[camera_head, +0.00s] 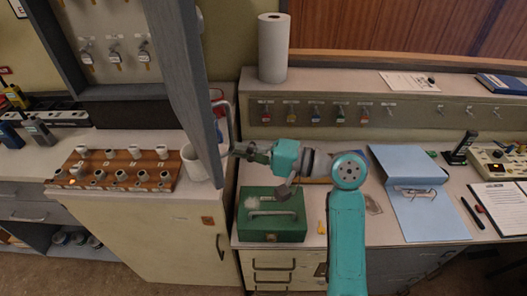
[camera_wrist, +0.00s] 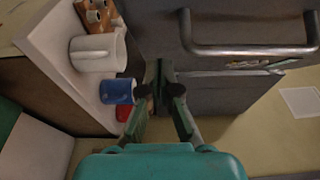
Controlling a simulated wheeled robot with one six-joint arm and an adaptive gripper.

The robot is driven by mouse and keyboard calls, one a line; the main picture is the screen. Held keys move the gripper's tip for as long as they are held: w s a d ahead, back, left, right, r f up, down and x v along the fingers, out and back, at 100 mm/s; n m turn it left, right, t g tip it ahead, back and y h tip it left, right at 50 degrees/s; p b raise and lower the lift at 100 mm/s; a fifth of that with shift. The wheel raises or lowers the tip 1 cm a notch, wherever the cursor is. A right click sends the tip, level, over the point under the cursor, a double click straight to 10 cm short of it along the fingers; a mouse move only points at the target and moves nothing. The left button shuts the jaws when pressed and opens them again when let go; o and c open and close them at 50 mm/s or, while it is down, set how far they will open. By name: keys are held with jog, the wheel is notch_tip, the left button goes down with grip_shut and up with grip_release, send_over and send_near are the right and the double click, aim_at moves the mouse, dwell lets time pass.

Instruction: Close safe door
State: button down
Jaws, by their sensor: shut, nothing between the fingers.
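The safe is a grey wall cabinet (camera_head: 60,45) at the upper left of the head view, with keys hanging inside. Its grey door (camera_head: 183,75) stands open, swung out toward me and seen nearly edge-on. The door's bar handle (camera_head: 228,120) is on its right-hand face. In the wrist view the grey door (camera_wrist: 225,80) fills the upper right, with the handle (camera_wrist: 250,50) across it. My gripper (camera_head: 238,150) is shut and empty, close to the lower part of the door's handle side. It also shows in the wrist view (camera_wrist: 159,92); whether the fingertips touch the door I cannot tell.
A white mug (camera_head: 195,160) and a wooden rack of stamps (camera_head: 115,168) stand on the counter below the door. A green cash box (camera_head: 272,218) and a blue folder (camera_head: 410,190) lie on the desk.

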jog(key=shift+s+a, duration=0.45)
jog(key=shift+a, duration=0.25)
jog(key=shift+s+a, duration=0.45)
jog(key=shift+a, duration=0.25)
